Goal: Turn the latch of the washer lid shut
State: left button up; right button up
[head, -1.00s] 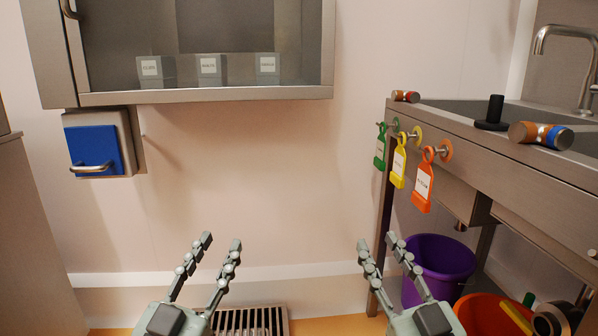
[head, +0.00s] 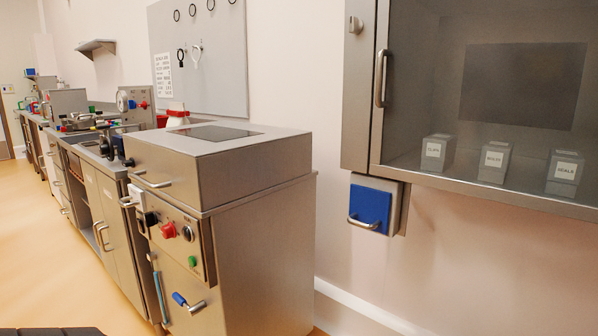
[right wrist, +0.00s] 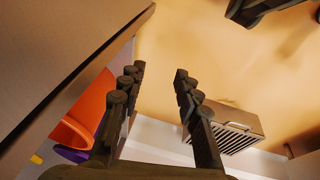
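A steel machine (head: 215,230) stands at the end of the counter in the head view; it looks like the washer. Its box-shaped top, probably the lid (head: 200,150), lies level, with a bar handle (head: 152,181) in front. Below are a red knob (head: 168,230), a green button (head: 192,261) and a blue-tipped metal lever (head: 188,302). I cannot tell which part is the latch or how it is turned. My right gripper (right wrist: 158,80) is open and empty in the right wrist view, over the floor, away from the machine. My left gripper cannot be made out.
A long counter (head: 100,165) with equipment runs back on the left, with open floor (head: 50,260) before it. A glass-fronted cabinet (head: 360,100) and blue-fronted wall box (head: 370,207) are on the right.

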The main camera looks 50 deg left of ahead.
aim_at(130, 163)
jog(key=u, duration=0.45)
jog(key=j+u, duration=0.1)
jog(key=u, duration=0.8)
jog(key=j+u, duration=0.15)
jog(key=u, duration=0.7)
jog(key=i+j, duration=0.15)
jog(key=j, duration=0.2)
jog(key=i+j+z, duration=0.1)
jog(key=j, duration=0.3)
jog(key=i+j, duration=0.2)
jog(key=j, duration=0.2)
jog(key=i+j, duration=0.15)
jog(key=j, duration=0.2)
jog(key=i+z, duration=0.05)
